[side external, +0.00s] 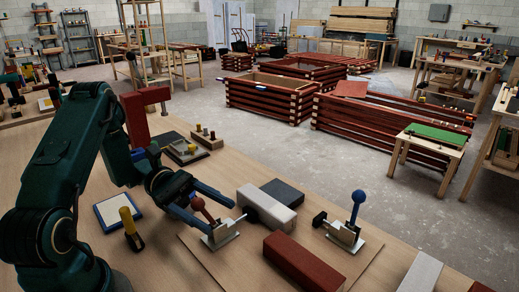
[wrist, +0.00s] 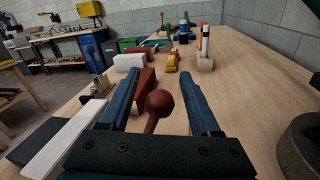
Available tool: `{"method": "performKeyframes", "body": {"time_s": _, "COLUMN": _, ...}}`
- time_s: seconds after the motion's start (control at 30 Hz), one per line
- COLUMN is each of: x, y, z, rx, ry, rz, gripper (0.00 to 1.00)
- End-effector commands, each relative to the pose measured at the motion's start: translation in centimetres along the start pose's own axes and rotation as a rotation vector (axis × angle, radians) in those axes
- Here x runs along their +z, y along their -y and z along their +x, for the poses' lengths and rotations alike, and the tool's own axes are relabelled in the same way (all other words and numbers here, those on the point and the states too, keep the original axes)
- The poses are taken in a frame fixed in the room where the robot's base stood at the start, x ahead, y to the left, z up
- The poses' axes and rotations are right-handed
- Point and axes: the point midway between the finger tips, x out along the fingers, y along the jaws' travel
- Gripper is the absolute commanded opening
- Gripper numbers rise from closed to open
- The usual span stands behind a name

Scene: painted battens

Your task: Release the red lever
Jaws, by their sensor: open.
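The red lever's ball knob (side external: 197,203) tops a stalk tilted left, on a small metal clamp with a pale base plate (side external: 224,237). The clamp's dark tip is at or close to a pale grey block (side external: 270,205); contact is unclear. My gripper (side external: 220,216) is open, its two blue fingers around the red lever. In the wrist view the red knob (wrist: 159,103) shows between the fingers of my gripper (wrist: 158,73), nearer the right finger. Whether a finger touches it is unclear. The clamp base is mostly hidden there.
A second clamp with an upright blue lever (side external: 357,203) stands to the right. A dark red block (side external: 303,262) lies in front. A dark slab (side external: 283,192) lies behind the grey block.

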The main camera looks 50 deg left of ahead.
Motion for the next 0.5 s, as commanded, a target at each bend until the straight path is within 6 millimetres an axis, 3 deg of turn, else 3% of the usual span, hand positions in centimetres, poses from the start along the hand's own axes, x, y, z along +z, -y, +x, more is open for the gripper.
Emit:
{"method": "performKeyframes", "body": {"time_s": 0.13, "x": 0.0, "y": -0.01, "z": -0.02, "rx": 0.0, "ry": 0.0, "rz": 0.0, "gripper": 0.6}}
{"method": "performKeyframes", "body": {"time_s": 0.3, "x": 0.0, "y": -0.01, "z": -0.03, "rx": 0.0, "ry": 0.0, "rz": 0.0, "gripper": 0.0}}
{"method": "performKeyframes", "body": {"time_s": 0.5, "x": 0.01, "y": -0.01, "z": -0.05, "rx": 0.001, "ry": 0.0, "rz": 0.0, "gripper": 0.0}}
